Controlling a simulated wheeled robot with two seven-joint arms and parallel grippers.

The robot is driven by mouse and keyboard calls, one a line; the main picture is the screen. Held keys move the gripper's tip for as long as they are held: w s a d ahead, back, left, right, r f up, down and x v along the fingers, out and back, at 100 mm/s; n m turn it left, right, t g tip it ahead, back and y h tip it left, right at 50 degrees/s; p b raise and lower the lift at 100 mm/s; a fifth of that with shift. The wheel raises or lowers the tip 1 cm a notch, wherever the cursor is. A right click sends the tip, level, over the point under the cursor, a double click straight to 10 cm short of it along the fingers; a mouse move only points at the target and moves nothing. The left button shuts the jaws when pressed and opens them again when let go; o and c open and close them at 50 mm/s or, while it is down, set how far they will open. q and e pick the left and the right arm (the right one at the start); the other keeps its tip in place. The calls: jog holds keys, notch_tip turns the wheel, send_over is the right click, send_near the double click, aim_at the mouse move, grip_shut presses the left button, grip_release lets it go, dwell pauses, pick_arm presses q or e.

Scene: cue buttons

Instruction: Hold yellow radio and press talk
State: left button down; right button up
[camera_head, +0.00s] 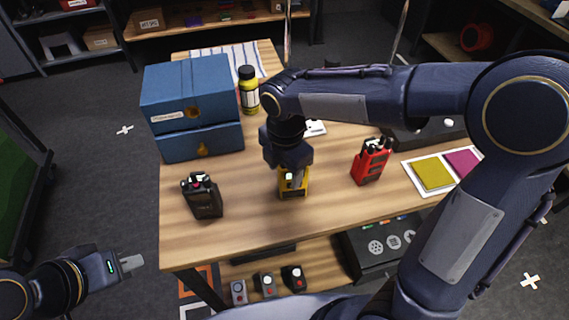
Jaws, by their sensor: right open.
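The yellow radio (293,191) stands on the wooden table near its front edge, partly hidden by my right gripper. My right gripper (291,178) points down at the radio's top from above, its jaws open; whether the fingers touch the radio is hard to see. The radio's talk button cannot be made out. A black radio (204,198) stands to the left and a red radio (370,163) to the right. My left gripper (132,263) is off the table at the lower left, away from the radios; its fingers are too small to tell open from shut.
Blue boxes (187,90) and a yellow-black bottle (248,95) stand at the back left. A card with yellow and magenta squares (432,174) lies at the right. Small button boxes (266,284) sit below the front edge. The table between the black and yellow radios is clear.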

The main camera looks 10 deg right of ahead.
grip_shut()
dwell(2.1)
jog(key=shift+c, duration=0.9)
grip_release()
